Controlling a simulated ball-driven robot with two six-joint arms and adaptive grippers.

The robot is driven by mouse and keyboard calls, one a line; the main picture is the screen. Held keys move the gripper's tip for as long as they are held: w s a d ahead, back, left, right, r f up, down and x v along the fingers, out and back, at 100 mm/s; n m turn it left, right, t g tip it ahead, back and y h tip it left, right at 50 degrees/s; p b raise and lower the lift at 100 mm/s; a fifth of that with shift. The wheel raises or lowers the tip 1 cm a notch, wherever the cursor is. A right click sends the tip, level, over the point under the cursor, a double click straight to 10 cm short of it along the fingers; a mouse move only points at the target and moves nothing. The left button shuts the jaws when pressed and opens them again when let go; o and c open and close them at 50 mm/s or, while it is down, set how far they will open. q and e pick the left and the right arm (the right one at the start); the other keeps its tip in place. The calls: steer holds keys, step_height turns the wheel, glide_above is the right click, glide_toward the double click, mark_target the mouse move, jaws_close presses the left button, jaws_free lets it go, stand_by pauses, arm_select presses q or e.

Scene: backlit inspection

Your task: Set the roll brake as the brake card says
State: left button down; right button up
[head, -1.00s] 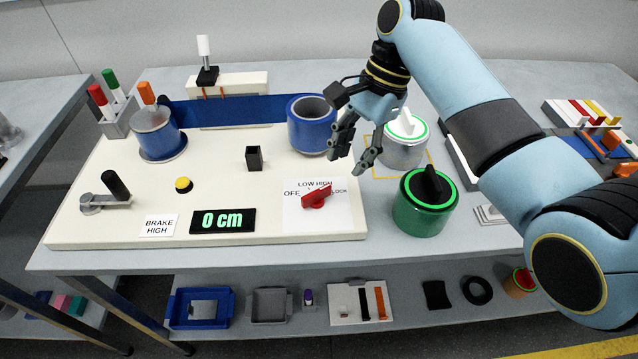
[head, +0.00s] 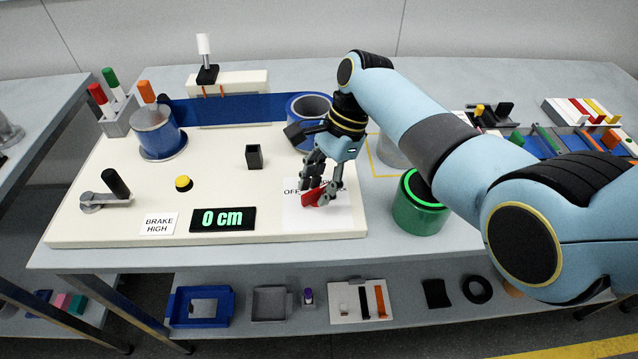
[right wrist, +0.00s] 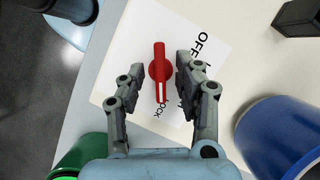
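The brake card (head: 158,224) on the cream board reads BRAKE HIGH. The red brake knob (head: 313,197) sits on a white label plate (head: 342,218); it also shows in the right wrist view (right wrist: 159,68). The plate carries OFF, LOW, HIGH and LOCK, partly hidden by my gripper in the head view. The knob's white-marked end lies toward LOCK in the right wrist view. My right gripper (head: 322,196) is over the knob, its open fingers on both sides of it (right wrist: 156,82), with gaps showing. My left gripper is not in view.
A display (head: 222,219) reads 0 cm. A crank (head: 107,192), a yellow button (head: 183,183) and a black post (head: 254,157) stand on the board. A blue roll (head: 309,107) is behind my right gripper, and a green-rimmed drum (head: 418,211) stands to its right.

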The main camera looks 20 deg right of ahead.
jaws_close()
stand_by(0.5)
steer(key=n+g, duration=0.1)
steer(key=n, duration=0.2)
steer(key=shift+w+p, duration=0.1)
steer(key=shift+p, duration=0.2)
steer(key=n, duration=0.2)
steer(key=n+g+h, duration=0.1)
steer(key=n, duration=0.1)
steer(key=shift+w+a+n, duration=0.1)
steer(key=shift+a+n, duration=0.05)
steer(key=shift+n, duration=0.15)
steer(key=shift+g, duration=0.4)
steer(key=shift+h, duration=0.3)
jaws_free()
